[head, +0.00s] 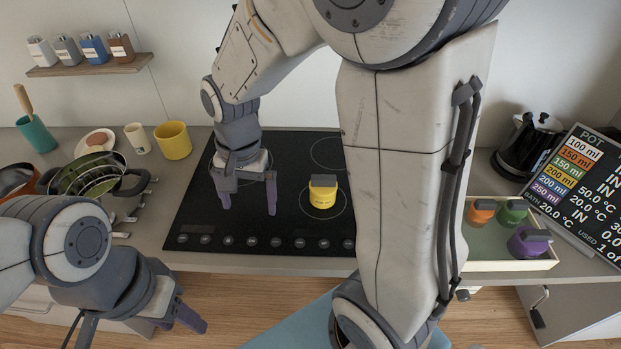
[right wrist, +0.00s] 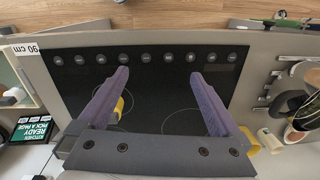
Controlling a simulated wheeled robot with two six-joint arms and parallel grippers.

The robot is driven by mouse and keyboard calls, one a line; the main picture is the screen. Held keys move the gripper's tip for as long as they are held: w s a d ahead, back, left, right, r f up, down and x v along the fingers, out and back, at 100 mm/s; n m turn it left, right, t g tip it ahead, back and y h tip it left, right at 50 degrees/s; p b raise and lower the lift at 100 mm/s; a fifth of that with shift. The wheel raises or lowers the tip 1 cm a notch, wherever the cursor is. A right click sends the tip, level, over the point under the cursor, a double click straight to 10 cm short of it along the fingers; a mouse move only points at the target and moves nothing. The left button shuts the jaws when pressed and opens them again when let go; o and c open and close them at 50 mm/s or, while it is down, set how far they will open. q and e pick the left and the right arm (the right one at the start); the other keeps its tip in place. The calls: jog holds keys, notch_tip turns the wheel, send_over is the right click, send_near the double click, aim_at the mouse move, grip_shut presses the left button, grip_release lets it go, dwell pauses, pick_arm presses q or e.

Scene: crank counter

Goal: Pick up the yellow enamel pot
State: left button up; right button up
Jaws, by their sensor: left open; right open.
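The yellow enamel pot (head: 322,196), with a grey handle part on top, stands upright on the right of the black hob (head: 300,225). In the right wrist view the pot (right wrist: 127,103) is mostly hidden behind the left-hand finger. My right gripper (head: 247,200) is open and empty above the hob, left of the pot and apart from it. Its two purple fingers (right wrist: 160,76) are spread wide in the right wrist view. My left gripper (head: 186,318) is low at the left, in front of the counter, open and away from the pot.
A yellow mug (head: 173,141), a white cup (head: 137,138), a plate and a colander (head: 92,172) stand left of the hob. A tray (head: 485,266) with orange, green and purple pots lies right, near a board (head: 580,190) and kettle (head: 527,145). The hob is otherwise clear.

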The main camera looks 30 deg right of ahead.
jog(key=w+d+f+m, duration=0.4)
jog(key=w+d+m, duration=0.2)
jog(key=d+m, duration=0.4)
jog(key=m, duration=0.6)
send_over(324, 177)
jog(key=a, duration=0.1)
notch_tip(324, 177, down, 3)
jog(key=shift+a+f+h, duration=0.15)
jog(key=shift+h, duration=0.15)
jog(key=shift+d+f+m, duration=0.35)
jog(key=shift+d+m, duration=0.05)
jog(key=shift+d, duration=0.2)
notch_tip(324, 177, down, 4)
jog(key=shift+f+p, duration=0.2)
jog(key=shift+p, duration=0.55)
notch_tip(324, 177, down, 5)
jog(key=shift+s+f+p, duration=0.1)
jog(key=shift+p, duration=1.1)
jog(key=shift+f, duration=0.3)
jog(key=shift+c, duration=0.3)
jog(key=c, duration=1.3)
